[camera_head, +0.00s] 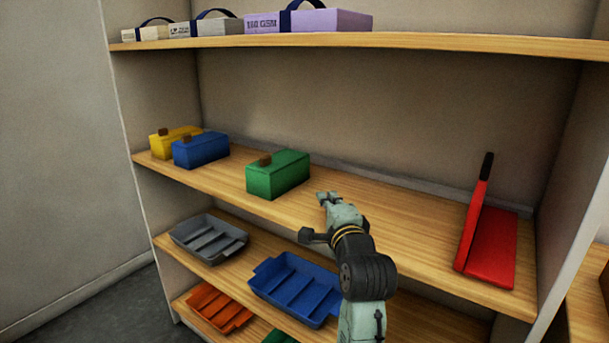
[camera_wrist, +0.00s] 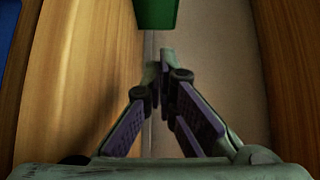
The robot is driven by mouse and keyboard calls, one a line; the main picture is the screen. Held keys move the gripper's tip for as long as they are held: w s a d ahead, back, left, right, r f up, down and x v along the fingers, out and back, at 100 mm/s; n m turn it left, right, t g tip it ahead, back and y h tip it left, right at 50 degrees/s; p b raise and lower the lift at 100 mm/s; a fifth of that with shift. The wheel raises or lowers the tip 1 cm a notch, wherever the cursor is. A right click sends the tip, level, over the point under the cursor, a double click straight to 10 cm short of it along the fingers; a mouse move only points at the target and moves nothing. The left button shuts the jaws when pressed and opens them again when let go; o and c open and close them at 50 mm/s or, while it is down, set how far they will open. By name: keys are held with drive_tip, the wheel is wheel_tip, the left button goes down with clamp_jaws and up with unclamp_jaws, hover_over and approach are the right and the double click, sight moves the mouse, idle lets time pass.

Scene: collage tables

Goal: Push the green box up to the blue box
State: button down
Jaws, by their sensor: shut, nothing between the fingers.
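The green box (camera_head: 278,175) with a brown knob on top stands on the middle shelf, left of centre. The blue box (camera_head: 201,150) stands further left on the same shelf, with a clear gap between it and the green box. My gripper (camera_head: 327,197) is just right of the green box, low over the shelf, its fingers together and empty. In the wrist view my gripper (camera_wrist: 164,68) points at the green box (camera_wrist: 155,12), which shows at the top edge with a small gap before the fingertips.
A yellow box (camera_head: 174,141) stands left of the blue box, close to it. A red L-shaped object (camera_head: 489,243) stands at the shelf's right end. Several trays lie below, including a blue tray (camera_head: 296,287) and a grey tray (camera_head: 208,238). Cases lie on the top shelf (camera_head: 430,40).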

drive_tip(key=p, duration=0.2)
approach(301, 168)
drive_tip(key=d, duration=0.1)
drive_tip(key=w+d, duration=0.1)
drive_tip(key=shift+w+d, duration=0.2)
drive_tip(key=shift+d, duration=0.2)
drive_tip(key=w+a, duration=0.2)
drive_tip(key=shift+w+a, duration=0.25)
drive_tip(key=shift+w, duration=0.05)
drive_tip(key=shift+w+a+p, duration=0.35)
drive_tip(key=shift+a, duration=0.15)
